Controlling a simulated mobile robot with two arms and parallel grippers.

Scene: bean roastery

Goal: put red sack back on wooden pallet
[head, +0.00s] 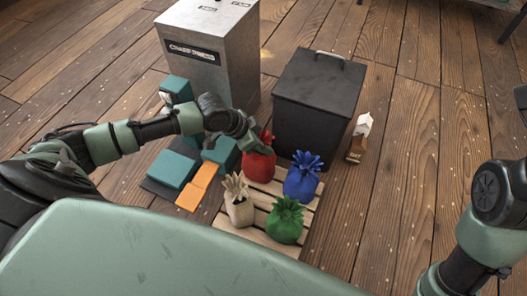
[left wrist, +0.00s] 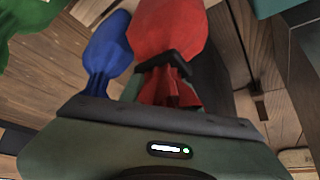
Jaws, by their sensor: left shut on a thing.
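The red sack (head: 259,165) is at the back corner of the wooden pallet (head: 257,238), beside the black bin. My left gripper (head: 260,143) is shut on its gathered neck from above. In the left wrist view the red sack (left wrist: 170,30) hangs out from between the fingers (left wrist: 165,72), its neck pinched. The sack looks upright, and I cannot tell whether its base touches the slats. A blue sack (head: 302,177), a green sack (head: 285,220) and a cream sack (head: 238,200) stand on the pallet. My right gripper is out of view.
A black bin (head: 318,105) with a handle stands right behind the pallet. A grey metal cabinet (head: 215,60) is behind left. Teal and orange blocks (head: 192,198) lie on a dark mat at left. A brown bag (head: 359,140) stands right of the bin. Floor at right is clear.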

